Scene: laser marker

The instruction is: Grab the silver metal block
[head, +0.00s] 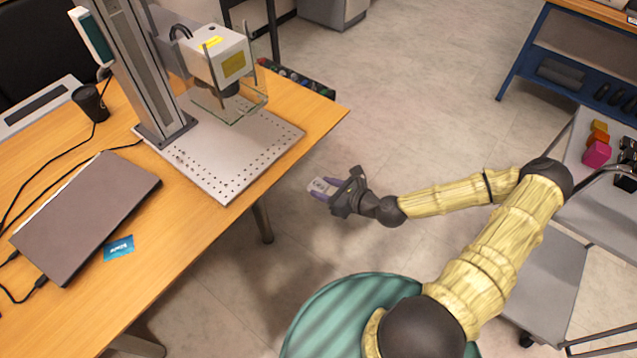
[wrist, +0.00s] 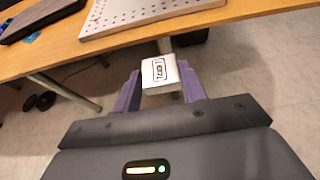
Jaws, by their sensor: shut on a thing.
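The silver metal block (head: 321,188) is small and square, with dark marking on its top face. My gripper (head: 323,188) is shut on it and holds it in the air, off the right edge of the wooden table. In the wrist view the block (wrist: 161,74) sits between the two purple fingers of my gripper (wrist: 161,88), its marked face showing. The block is apart from the table and from the perforated plate. The block's underside is hidden.
The laser marker's perforated plate (head: 216,178) stands on the wooden table (head: 190,246), with its column (head: 145,70) and head (head: 215,55) above. A closed laptop (head: 85,215) and a blue card (head: 118,248) lie nearby. A grey cart (head: 590,215) with coloured blocks stands at right.

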